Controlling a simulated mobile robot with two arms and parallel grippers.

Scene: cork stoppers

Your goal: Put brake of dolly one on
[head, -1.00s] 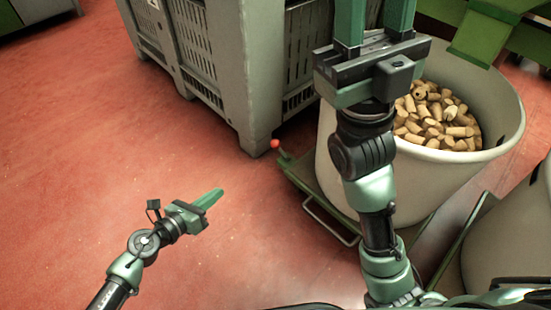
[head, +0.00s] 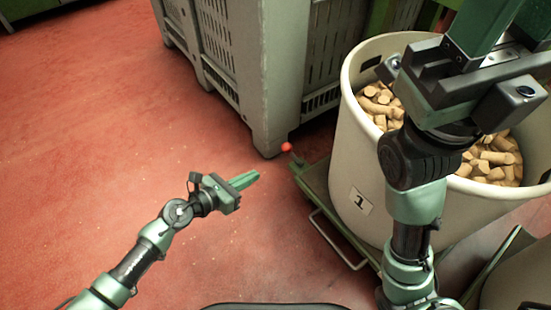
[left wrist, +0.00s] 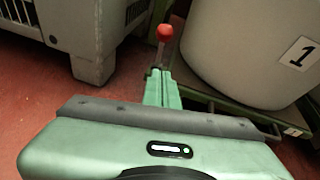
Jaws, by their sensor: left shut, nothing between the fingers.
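Dolly one is the green low frame (head: 318,190) under the white bin (head: 362,165) labelled 1. Its brake lever ends in a red knob (head: 286,147) at the dolly's near left corner, sticking up above the frame. My left gripper (head: 257,175) is shut and empty, left of and apart from the knob in the head view. In the left wrist view the red knob (left wrist: 165,32) shows just beyond the shut fingertips (left wrist: 160,74), which hide the lever's lower part. My right gripper (head: 508,22) is open in front of the bin, its fingertips cut off by the top edge.
Corks (head: 490,160) fill the bin. A large grey crate (head: 275,75) stands close behind the knob. Another bin (head: 520,285) and a green frame are at the lower right. The red floor (head: 90,130) at left is clear.

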